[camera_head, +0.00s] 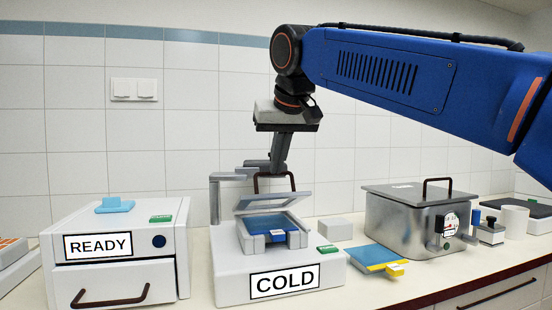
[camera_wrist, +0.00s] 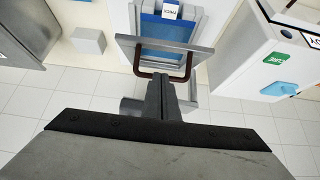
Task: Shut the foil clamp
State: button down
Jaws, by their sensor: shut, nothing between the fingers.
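The foil clamp is a grey framed lid (camera_head: 291,200) with a dark brown bar handle (camera_head: 257,184) on the white COLD unit (camera_head: 230,262). Its frame stands tilted up over a blue plate (camera_head: 270,222), so the clamp is open. My gripper (camera_head: 279,166) is shut and empty, pointing down at the handle on the frame's raised far edge. In the wrist view, my shut fingers (camera_wrist: 163,84) are close to the handle (camera_wrist: 188,66) and the lid frame (camera_wrist: 200,55). I cannot tell whether they touch the handle.
The white READY box (camera_head: 80,222) is at the left. A lidded metal bath (camera_head: 390,222) stands right, with a blue plate with a yellow edge (camera_head: 365,256) before it. A small grey block (camera_head: 334,229) sits between.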

jog(key=s+d+f+t, duration=0.1)
jog(key=s+f+t, duration=0.1)
jog(key=s+f, duration=0.2)
jog(key=shift+f+t+y, duration=0.3)
jog(key=shift+f+y, duration=0.1)
jog(key=shift+f, duration=1.2)
jog(key=shift+s+d, duration=0.1)
jog(key=w+r+v, duration=0.1)
jog(key=v, duration=1.2)
jog(key=s+d+f+m+g+h, duration=0.1)
jog(key=d+f, duration=0.6)
jog(key=f, duration=0.4)
jog(key=s+d+f+g+h, duration=0.1)
jog(key=s+d+f, duration=0.1)
jog(key=d+f, duration=0.65)
jog(key=s+d+f+g, duration=0.1)
jog(key=s+d+f, duration=0.1)
jog(key=f, duration=0.6)
jog(key=s+d+f+m+g, duration=0.1)
jog(key=s+d+f, duration=0.2)
jog(key=f, duration=0.6)
jog(key=s+d+f+m, duration=0.1)
jog(key=s+d+f, duration=0.2)
jog(key=s+f, duration=0.3)
notch_tip(320, 180, down, 3)
jog(key=shift+s+r+g+h, duration=0.1)
jog(key=shift+s+g+h, duration=0.15)
jog(key=shift+g+h, duration=0.15)
